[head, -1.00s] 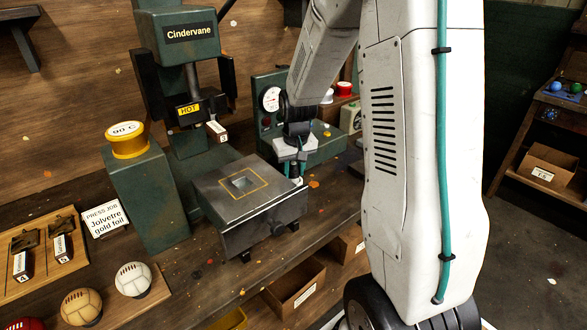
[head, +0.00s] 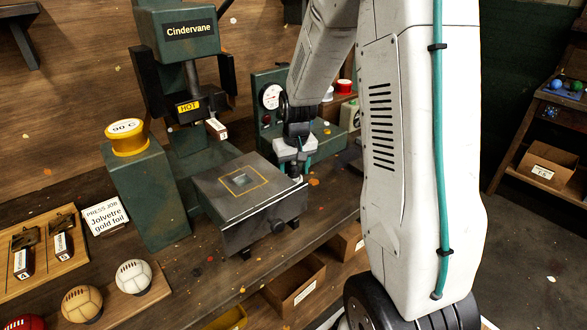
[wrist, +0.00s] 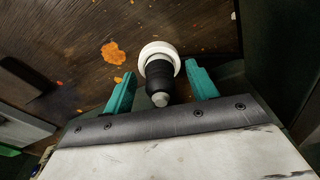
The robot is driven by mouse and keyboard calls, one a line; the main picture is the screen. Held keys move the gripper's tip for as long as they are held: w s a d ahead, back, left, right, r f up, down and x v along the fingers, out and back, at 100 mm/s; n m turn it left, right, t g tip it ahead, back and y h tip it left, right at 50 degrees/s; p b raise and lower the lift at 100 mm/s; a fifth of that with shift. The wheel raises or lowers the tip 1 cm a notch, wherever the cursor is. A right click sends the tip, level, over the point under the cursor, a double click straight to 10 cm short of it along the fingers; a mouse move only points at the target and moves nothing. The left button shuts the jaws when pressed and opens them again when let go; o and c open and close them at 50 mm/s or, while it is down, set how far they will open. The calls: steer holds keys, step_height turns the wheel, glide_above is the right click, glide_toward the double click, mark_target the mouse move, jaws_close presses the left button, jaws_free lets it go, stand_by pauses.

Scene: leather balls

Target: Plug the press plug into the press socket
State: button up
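My gripper (head: 296,164) is low over the bench, just right of the press bed, pointing down. In the wrist view its two teal fingers (wrist: 157,76) are spread, one on each side of a plug-like piece (wrist: 160,77) with a black ribbed body, a grey tip and a white round flange. A gap shows between each finger and the piece. I take this piece to be the press plug; in the head view it is mostly hidden by the gripper. The green press (head: 178,60), labelled Cindervane, stands left of the gripper. I cannot make out the press socket.
The grey press bed (head: 225,200) is close left of the gripper. A green gauge box (head: 270,120) stands behind it. A yellow-topped post (head: 130,138) reads 90 C. A white ball (head: 133,277) and a tan ball (head: 82,304) lie at the front left.

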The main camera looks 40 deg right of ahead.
mark_target(294, 168)
steer(key=shift+r, duration=0.15)
steer(key=r, duration=0.7)
steer(key=shift+s+a, duration=0.1)
steer(key=shift+s, duration=0.3)
steer(key=shift+r, duration=0.25)
steer(key=shift+s+a+r, duration=0.1)
steer(key=shift+a, duration=0.05)
steer(key=shift+n, duration=0.7)
steer(key=s+a+r, duration=0.8)
steer(key=s+a, duration=0.1)
steer(key=shift+s+a+r, duration=0.1)
steer(key=shift+s+r, duration=0.1)
steer(key=shift+s, duration=0.1)
steer(key=s+a+r, duration=0.1)
steer(key=s+a, duration=0.2)
steer(key=s, duration=0.5)
steer(key=s+a+r+n, duration=0.1)
steer(key=s+a, duration=0.3)
steer(key=s, duration=0.4)
steer(key=shift+s+r+n, duration=0.3)
